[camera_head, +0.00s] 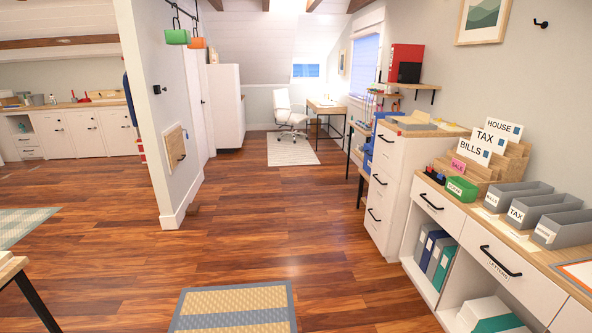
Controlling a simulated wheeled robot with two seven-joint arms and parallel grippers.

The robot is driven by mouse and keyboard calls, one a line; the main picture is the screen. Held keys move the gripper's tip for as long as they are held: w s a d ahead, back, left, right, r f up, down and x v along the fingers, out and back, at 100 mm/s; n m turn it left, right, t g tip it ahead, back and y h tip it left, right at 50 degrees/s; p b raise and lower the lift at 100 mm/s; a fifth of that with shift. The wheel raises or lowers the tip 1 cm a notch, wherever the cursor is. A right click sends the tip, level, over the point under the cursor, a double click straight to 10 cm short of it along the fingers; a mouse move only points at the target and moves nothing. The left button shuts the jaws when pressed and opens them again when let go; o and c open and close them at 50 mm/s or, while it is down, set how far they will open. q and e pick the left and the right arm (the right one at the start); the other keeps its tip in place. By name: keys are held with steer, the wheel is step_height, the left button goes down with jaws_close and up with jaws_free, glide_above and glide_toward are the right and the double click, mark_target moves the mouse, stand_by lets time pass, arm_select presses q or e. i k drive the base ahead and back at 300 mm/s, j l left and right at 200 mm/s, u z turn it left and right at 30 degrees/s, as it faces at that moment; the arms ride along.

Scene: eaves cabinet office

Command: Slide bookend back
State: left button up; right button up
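A small dark upright piece (409,72) stands against a red binder or box (405,56) on the wall shelf (413,85) at the upper right. It may be the bookend, but it is too small to tell for sure. Several blue, grey and green binders (440,259) stand in the open compartment of the low white cabinet at the right; no bookend can be made out there. Neither of my grippers is in view.
The right-hand counter (516,236) holds grey bins (518,195), a wooden sorter with HOUSE, TAX and BILLS cards (484,145), and a green box (461,188). A taller white drawer cabinet (383,185) stands beyond. A mat (235,308) lies ahead; the wooden floor (265,225) beyond is clear.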

mark_target(409, 73)
steer(key=i, duration=0.9)
steer(key=i+j+z, duration=0.15)
steer(key=i, duration=0.75)
steer(key=i+j, duration=0.1)
steer(key=i, duration=0.8)
steer(key=i+j+z, duration=0.15)
steer(key=i+z, duration=0.25)
steer(key=i+j+z, duration=0.4)
steer(key=i, duration=0.15)
steer(key=i+j+z, duration=0.45)
steer(key=l, duration=0.1)
